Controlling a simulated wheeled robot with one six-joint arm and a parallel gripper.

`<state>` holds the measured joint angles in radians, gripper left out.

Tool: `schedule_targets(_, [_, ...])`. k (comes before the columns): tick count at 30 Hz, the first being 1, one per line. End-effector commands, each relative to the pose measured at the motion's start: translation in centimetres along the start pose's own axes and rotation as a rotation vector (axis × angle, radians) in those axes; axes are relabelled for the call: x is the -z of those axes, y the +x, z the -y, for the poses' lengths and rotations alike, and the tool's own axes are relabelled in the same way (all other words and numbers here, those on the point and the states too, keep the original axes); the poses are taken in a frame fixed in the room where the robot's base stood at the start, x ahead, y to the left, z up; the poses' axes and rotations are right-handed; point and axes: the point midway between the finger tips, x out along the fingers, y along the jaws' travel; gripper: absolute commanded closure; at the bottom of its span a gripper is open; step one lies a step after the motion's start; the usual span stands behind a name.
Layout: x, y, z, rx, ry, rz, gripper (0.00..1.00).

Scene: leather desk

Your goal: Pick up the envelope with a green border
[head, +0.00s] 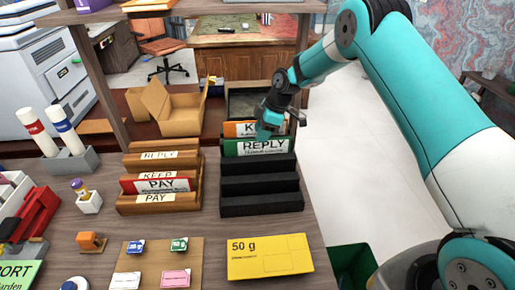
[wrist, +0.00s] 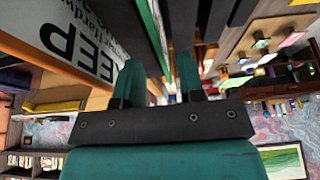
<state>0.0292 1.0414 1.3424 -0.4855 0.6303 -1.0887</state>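The green-bordered envelope (head: 255,147), marked REPLY, stands upright in the black stepped rack (head: 260,188) in the head view. An orange-bordered envelope (head: 238,129), marked KEEP, stands just behind it. My gripper (head: 268,128) is at the top edge of the green envelope, right of its middle, and hides part of the orange one. In the wrist view my gripper (wrist: 156,78) has its two fingers apart, with the green envelope's edge (wrist: 153,32) running between them. The KEEP envelope (wrist: 85,45) is at the left there. I cannot see contact with the fingers.
A wooden rack (head: 160,202) to the left holds a red-bordered PAY envelope (head: 160,185) and has REPLY, KEEP and PAY labels. A yellow 50 g card (head: 268,257) lies in front of the black rack. A cardboard box (head: 172,106) is behind. The desk's right edge is close to the rack.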

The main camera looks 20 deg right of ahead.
Motion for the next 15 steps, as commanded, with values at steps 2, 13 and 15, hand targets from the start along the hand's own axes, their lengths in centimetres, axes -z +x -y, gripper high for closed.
schedule_targets(2, [0.2,1.0,0.2,0.004,0.000,0.000,0.64])
schedule_targets(13, [0.1,2.6,0.1,-0.001,0.000,-0.001,0.64])
schedule_targets(15, [0.1,2.6,0.1,-0.001,0.000,-0.001,0.78])
